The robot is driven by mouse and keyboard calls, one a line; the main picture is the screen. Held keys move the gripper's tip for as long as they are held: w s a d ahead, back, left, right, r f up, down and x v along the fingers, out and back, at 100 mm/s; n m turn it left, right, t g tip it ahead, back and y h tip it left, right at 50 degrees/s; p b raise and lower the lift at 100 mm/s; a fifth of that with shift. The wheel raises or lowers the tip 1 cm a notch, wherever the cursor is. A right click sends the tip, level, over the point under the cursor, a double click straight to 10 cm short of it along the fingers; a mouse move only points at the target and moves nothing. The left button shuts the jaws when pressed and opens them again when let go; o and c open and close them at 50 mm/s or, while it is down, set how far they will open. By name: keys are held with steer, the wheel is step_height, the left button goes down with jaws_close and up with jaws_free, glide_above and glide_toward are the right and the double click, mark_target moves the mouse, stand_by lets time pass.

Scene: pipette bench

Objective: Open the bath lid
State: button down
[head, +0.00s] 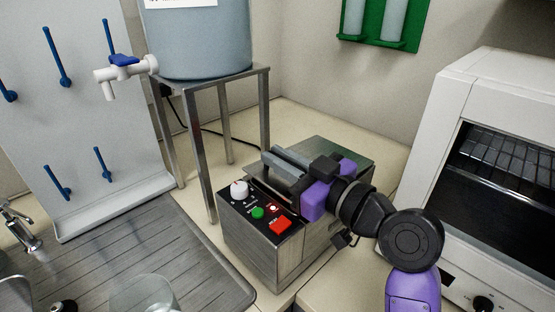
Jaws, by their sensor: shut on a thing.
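The bath (264,257) is a steel box on the counter, with a dial, a green button and a red switch on its front panel. Its flat metal lid (350,157) lies on top and looks closed. A grey bar-shaped handle (284,166) shows at the lid's left side. My gripper (303,182), with purple and black fingers, reaches in from the right over the lid and is shut on the handle. The fingers and wrist hide part of the handle and much of the lid.
A white oven (455,105) stands close on the right. A metal stand (205,90) carries a blue-grey tank (200,45) with a tap behind left. A ribbed drainboard (150,255) and a pegboard (85,110) are at left. A green wall rack (383,22) hangs behind.

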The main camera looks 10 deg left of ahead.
steer(key=w+d+r+m+p, duration=0.2)
steer(key=r+m+p, duration=0.1)
steer(key=r+p, duration=0.1)
steer(key=w+d+r+m+p, duration=0.2)
steer(key=w+r+m+p, duration=0.1)
steer(key=r, duration=0.3)
steer(key=shift+w+d+m+p, duration=0.25)
steer(key=shift+m+p, duration=0.3)
steer(key=shift+m, duration=0.05)
steer(key=shift+f, duration=0.1)
steer(key=c, duration=1.5)
jaws_free()
steer(key=shift+a, duration=0.1)
step_height(320, 180, up, 20)
steer(key=b, duration=0.2)
